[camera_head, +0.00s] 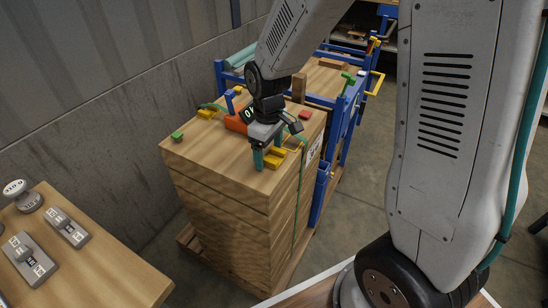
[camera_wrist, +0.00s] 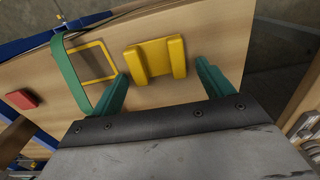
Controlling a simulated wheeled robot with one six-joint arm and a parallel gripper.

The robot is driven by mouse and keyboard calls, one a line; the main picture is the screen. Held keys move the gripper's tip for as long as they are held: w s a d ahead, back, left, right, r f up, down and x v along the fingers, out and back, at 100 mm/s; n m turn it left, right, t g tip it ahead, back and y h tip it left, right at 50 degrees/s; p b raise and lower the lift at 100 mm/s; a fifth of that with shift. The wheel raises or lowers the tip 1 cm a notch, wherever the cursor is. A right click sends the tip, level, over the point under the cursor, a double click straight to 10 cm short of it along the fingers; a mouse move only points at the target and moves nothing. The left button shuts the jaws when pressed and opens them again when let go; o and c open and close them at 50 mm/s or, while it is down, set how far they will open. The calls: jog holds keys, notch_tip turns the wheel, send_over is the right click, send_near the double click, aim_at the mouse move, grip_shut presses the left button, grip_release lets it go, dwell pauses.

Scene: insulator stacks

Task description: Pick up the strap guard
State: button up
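The strap guard, a yellow U-shaped block (camera_wrist: 156,60), lies on the wooden top of the stack. It also shows in the head view (camera_head: 275,154), at the near right edge of the top. My gripper (camera_wrist: 161,74) is open, its two green fingers on either side of the guard in the wrist view. The left fingertip is close to the guard's left side; a gap shows on the right. In the head view my gripper (camera_head: 273,152) is low over the stack, partly covering the guard. I cannot tell whether either finger touches it.
A green strap (camera_wrist: 72,75) and a thin yellow frame (camera_wrist: 91,62) lie left of the guard. A red block (camera_wrist: 21,99) is farther left. The stack top (camera_head: 200,150) also carries a green block (camera_head: 177,136) and an orange tool (camera_head: 236,122). Blue rails (camera_head: 326,185) stand behind.

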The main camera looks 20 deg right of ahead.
jog(key=c, duration=0.9)
jog(key=shift+o, duration=0.2)
jog(key=shift+r, duration=0.1)
